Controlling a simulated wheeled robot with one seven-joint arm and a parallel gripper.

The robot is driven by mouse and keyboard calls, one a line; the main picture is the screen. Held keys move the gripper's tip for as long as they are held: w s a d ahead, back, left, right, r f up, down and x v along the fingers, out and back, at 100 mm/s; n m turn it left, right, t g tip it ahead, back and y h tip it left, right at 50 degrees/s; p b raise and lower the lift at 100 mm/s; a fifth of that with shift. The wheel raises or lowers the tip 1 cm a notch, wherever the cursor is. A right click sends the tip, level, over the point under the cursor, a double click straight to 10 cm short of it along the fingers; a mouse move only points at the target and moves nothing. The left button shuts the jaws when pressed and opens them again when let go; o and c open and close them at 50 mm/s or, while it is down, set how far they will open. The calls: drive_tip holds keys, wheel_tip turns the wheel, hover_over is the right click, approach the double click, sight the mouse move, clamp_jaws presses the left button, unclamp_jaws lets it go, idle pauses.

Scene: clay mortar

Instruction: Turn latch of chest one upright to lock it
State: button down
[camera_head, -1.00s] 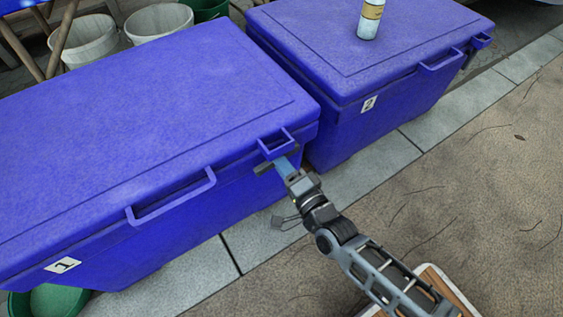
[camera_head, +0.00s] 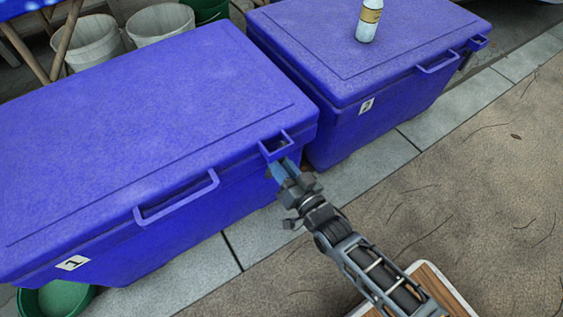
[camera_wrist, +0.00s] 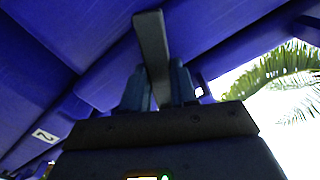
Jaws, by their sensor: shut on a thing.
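Chest one (camera_head: 130,120) is the big blue chest at left in the head view, with its lid closed and a "1" label on its front. Its dark latch (camera_wrist: 152,45) shows in the wrist view as a bar between my blue fingers. My gripper (camera_head: 281,170) is at the front right corner of chest one, just below the small lid bracket (camera_head: 276,146). It is shut on the latch; the fingers also show in the wrist view (camera_wrist: 158,88). In the head view the fingers hide most of the latch, which looks close to upright, its top at the bracket.
Chest two (camera_head: 420,85), also blue and closed, stands close to the right with a bottle (camera_head: 369,20) on its lid. White buckets (camera_head: 160,24) stand behind chest one. A green bucket (camera_head: 55,297) is at lower left. The paved ground at right is open.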

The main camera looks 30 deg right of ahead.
drive_tip(key=n, duration=0.5)
drive_tip(key=shift+p, duration=0.4)
idle(0.3)
drive_tip(key=c, duration=0.9)
unclamp_jaws()
drive_tip(key=shift+s, duration=0.15)
drive_tip(key=s+p, duration=0.1)
drive_tip(key=s, duration=0.6)
drive_tip(key=shift+s+p, duration=0.3)
drive_tip(key=shift+p, duration=0.1)
